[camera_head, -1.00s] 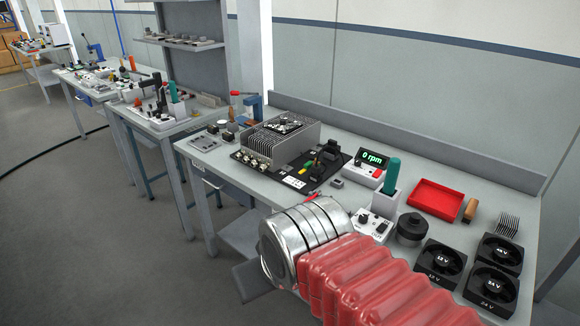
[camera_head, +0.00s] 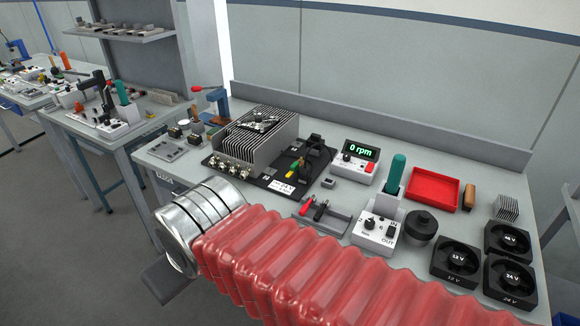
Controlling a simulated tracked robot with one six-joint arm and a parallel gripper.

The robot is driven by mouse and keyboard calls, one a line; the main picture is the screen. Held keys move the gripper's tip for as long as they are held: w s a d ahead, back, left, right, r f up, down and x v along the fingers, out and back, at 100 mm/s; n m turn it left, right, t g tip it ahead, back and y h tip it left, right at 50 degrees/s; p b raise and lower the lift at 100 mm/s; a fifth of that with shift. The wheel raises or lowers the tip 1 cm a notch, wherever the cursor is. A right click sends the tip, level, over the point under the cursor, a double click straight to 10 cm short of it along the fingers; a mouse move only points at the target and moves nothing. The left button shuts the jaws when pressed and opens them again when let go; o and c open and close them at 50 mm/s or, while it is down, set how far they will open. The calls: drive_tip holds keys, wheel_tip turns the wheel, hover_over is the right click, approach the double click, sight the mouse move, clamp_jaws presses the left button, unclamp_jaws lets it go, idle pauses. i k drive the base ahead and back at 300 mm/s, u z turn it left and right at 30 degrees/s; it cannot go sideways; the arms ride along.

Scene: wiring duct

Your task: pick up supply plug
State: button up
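My arm, with a red ribbed sleeve and a silver cuff, reaches in from the lower right. No gripper fingers show past the cuff. The supply plug cannot be singled out surely. A red and a black plug-like piece (camera_head: 313,208) stand at a grey holder (camera_head: 340,222) on the bench, just above my sleeve in the picture. Yellow and green connectors (camera_head: 295,167) with black leads sit on a black board (camera_head: 262,180) beside a finned metal unit (camera_head: 258,138).
A meter reading "0 rpm" (camera_head: 356,160), a white control box (camera_head: 377,230), a green-handled tool (camera_head: 393,175), a red tray (camera_head: 433,189) and black fans (camera_head: 457,260) crowd the bench's right half. A grey back rail (camera_head: 380,108) edges the bench.

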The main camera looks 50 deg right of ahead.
sight(303, 172)
drive_tip(key=z, duration=0.4)
drive_tip(key=i, duration=0.9)
drive_tip(key=z, duration=0.55)
